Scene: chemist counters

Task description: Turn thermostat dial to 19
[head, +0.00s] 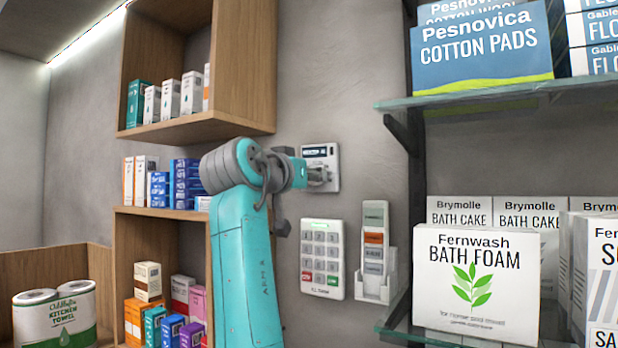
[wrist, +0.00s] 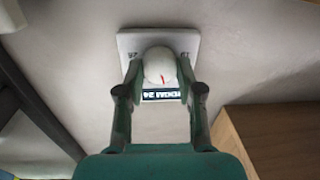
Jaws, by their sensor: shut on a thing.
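The thermostat (head: 321,154) is a white square plate on the grey wall, partly hidden by my gripper in the head view. The wrist view shows its plate (wrist: 185,42), its round white dial (wrist: 160,66) with a red pointer mark, and a small dark display (wrist: 161,95). The display appears upside down there and seems to read 24. My gripper (head: 318,175) is at the thermostat. In the wrist view its two fingers (wrist: 160,75) close on the dial from both sides.
Wooden shelves (head: 200,127) with boxes stand at left. A glass shelf (head: 500,97) with cartons juts out at right.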

